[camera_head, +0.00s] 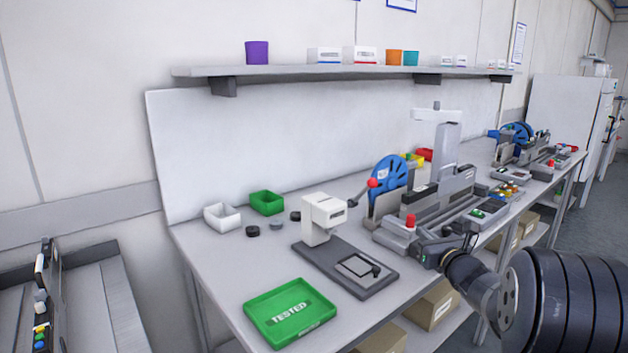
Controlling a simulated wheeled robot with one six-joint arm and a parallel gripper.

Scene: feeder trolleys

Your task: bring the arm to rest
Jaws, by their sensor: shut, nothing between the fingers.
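My arm (482,284) reaches in from the lower right, with a dark ribbed section at the picture's edge and a grey wrist link. My gripper (455,243) is small and dark at the arm's end, in front of the bench's front edge in the picture. It is shut and nothing shows in it. It overlaps the grey feeder machine (437,205) in the picture; I cannot tell how far apart they are.
The bench (225,262) holds a green TESTED tray (290,312), a white test device (322,214), small bins and a blue reel (390,176). A shelf (290,70) runs above. Boxes (433,305) stand below. Open floor (590,215) lies right.

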